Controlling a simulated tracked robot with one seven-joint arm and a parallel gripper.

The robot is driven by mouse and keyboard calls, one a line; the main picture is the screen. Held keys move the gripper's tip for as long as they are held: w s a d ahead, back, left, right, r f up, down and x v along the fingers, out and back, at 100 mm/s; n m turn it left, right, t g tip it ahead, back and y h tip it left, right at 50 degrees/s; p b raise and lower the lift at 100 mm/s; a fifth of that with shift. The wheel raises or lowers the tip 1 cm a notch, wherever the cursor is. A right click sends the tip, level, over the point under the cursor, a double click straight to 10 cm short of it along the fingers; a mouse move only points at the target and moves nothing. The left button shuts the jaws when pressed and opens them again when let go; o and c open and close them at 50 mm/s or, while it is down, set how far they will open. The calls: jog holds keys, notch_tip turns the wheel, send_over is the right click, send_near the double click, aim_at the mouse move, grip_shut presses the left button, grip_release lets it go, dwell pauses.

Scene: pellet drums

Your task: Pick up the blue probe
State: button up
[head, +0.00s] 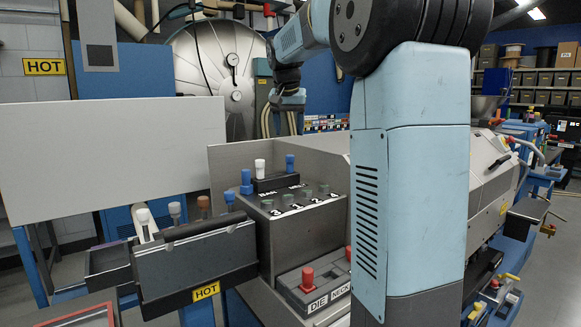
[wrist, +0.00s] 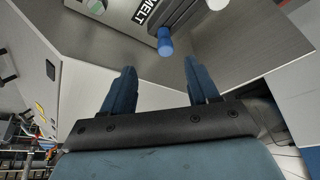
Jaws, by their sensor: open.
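A blue-topped probe (head: 290,163) stands upright in a black rack (head: 276,183) on top of a grey console, beside a white-topped one (head: 260,166). Two more blue tops show to the left, one beside the rack (head: 246,181) and one in a grey holder (head: 229,198). My gripper (head: 287,104) is above the console, over the rack area. In the wrist view my gripper (wrist: 158,68) is open and empty. A blue probe top (wrist: 165,42) shows just beyond the fingertips, near the gap between them, by a MELT label (wrist: 145,11). It is not between the fingers.
A dark grey box with a HOT sign (head: 206,291) stands front left, with white, grey and brown tops behind it. A DIE/NECK block (head: 310,289) with red knobs sits low in front. Grey panels (head: 232,160) rise behind the console. My arm hides the right side.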

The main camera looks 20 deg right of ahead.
aim_at(290, 162)
jog(key=x, duration=0.6)
jog(key=w+x, duration=0.1)
jog(key=x, duration=0.2)
jog(key=shift+d+r, duration=0.15)
jog(key=shift+d, duration=0.25)
jog(key=shift+w+a+x, duration=0.1)
jog(key=shift+w+x, duration=0.1)
jog(key=shift+x, duration=1.1)
jog(key=shift+w+a+x, duration=0.15)
jog(key=shift+w+x, duration=0.05)
jog(key=shift+x, duration=1.1)
grip_shut()
